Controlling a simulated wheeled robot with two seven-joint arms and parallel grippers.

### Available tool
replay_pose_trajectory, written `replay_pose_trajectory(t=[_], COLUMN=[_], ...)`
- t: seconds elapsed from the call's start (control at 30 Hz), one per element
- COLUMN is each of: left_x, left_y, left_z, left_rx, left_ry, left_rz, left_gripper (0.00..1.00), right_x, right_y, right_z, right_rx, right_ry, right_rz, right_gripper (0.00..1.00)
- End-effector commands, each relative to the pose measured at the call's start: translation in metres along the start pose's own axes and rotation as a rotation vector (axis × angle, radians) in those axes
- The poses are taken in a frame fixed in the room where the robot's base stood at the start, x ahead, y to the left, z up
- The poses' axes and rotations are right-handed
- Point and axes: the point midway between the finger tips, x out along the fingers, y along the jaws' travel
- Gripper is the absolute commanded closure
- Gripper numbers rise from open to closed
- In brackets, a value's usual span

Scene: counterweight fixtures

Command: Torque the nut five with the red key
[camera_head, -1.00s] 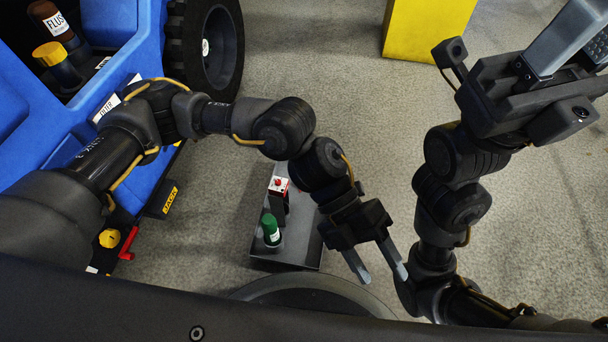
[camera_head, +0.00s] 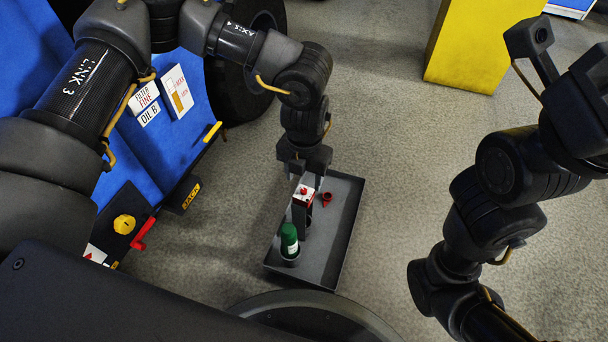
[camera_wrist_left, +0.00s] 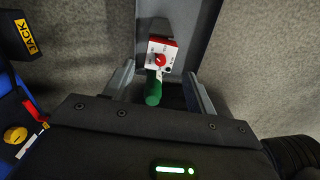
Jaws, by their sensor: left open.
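My left gripper (camera_head: 305,176) reaches down over the grey tray (camera_head: 346,228), pointing at the red-and-white box with a red knob (camera_head: 304,196). In the left wrist view its fingers (camera_wrist_left: 160,78) are apart, with the box (camera_wrist_left: 161,56) beyond and between them and nothing visibly gripped. A small red piece (camera_head: 327,198) lies in the tray right of the box; it may be the red key, but its shape is too small to tell. A green-capped item (camera_head: 289,240) stands near the tray's front; it also shows in the left wrist view (camera_wrist_left: 153,93). No numbered nut can be made out.
A blue unit (camera_head: 170,130) with labels, a yellow knob (camera_head: 124,224), a red lever (camera_head: 143,234) and a JACK block (camera_head: 186,194) stands at left. A yellow block (camera_head: 484,45) is at the back right. My right arm fills the right side. Floor right of the tray is clear.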

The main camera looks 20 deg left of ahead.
Motion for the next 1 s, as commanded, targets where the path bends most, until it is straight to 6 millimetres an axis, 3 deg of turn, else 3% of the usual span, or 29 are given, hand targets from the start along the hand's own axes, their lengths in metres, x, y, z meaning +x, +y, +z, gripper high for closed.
replay_pose_trajectory(t=[0.47,0.73,1.0], left_x=[0.055,0.08,0.086], left_y=[-0.001,-0.001,-0.001], left_z=[-0.001,-0.001,0.0], left_rx=[0.0,-0.001,0.001], left_ry=[0.001,0.002,0.001], left_rz=[-0.001,-0.002,-0.002], left_gripper=[0.44,0.44,0.44], right_x=[-0.05,-0.057,-0.057], right_y=[-0.001,0.0,0.0], right_z=[-0.016,-0.017,-0.018], right_rx=[-0.005,-0.008,-0.008], right_ry=[0.003,0.0,0.005], right_rz=[0.018,0.026,0.026], right_gripper=[0.63,0.63,0.63])
